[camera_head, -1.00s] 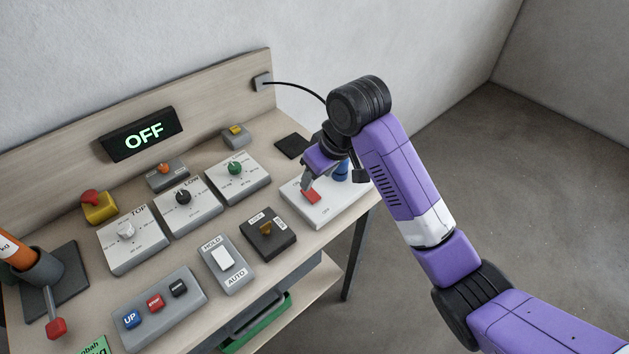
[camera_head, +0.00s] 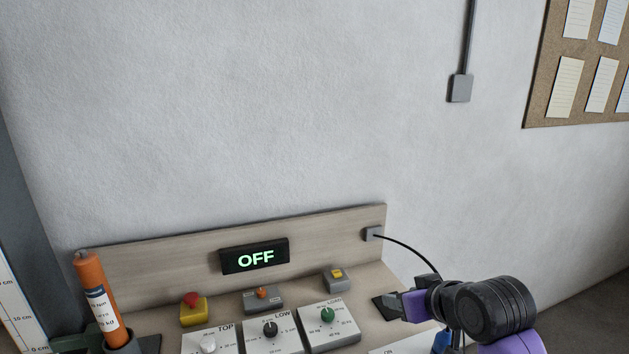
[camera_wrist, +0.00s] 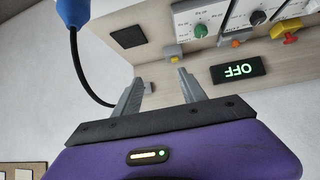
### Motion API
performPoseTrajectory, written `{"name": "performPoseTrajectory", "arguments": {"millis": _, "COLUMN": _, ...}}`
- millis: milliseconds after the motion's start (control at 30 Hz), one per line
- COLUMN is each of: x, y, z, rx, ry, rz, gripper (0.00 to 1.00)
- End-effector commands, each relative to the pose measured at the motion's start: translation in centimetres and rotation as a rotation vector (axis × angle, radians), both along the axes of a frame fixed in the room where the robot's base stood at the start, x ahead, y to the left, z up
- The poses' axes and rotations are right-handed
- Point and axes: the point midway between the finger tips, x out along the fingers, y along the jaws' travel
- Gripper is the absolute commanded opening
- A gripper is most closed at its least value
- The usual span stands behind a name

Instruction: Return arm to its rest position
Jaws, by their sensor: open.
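My purple arm with its black wrist joint (camera_head: 497,308) is at the lower right in the head view, over the right end of the bench. My gripper's fingers (camera_wrist: 160,90) show in the wrist view, spread apart with nothing between them. In the head view the gripper is small and partly hidden by the wrist. The wrist view faces the back panel, with the lit OFF display (camera_wrist: 238,69) upside down to the right of the fingers.
The bench holds dial boxes labelled TOP (camera_head: 208,342), LOW (camera_head: 272,335) and LOAD (camera_head: 329,325). A red-topped yellow button (camera_head: 193,309) and an orange cylinder (camera_head: 97,295) stand left. A black cable (camera_head: 410,248) runs from the back panel near my wrist. A blue object (camera_wrist: 73,12) hangs close by.

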Motion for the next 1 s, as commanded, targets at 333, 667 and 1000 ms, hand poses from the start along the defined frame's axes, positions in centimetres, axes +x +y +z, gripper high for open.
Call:
{"name": "performPoseTrajectory", "arguments": {"millis": 333, "x": -3.7, "y": 2.2, "z": 1.2, "rx": 0.235, "ry": -0.412, "rz": -0.127, "gripper": 0.49}}
{"name": "performPoseTrajectory", "arguments": {"millis": 667, "x": -14.0, "y": 1.1, "z": -0.5, "rx": 0.317, "ry": -0.636, "rz": -0.284, "gripper": 0.49}}
{"name": "performPoseTrajectory", "arguments": {"millis": 1000, "x": -27.2, "y": -0.4, "z": -2.1, "rx": 0.264, "ry": -0.723, "rz": -0.374, "gripper": 0.49}}
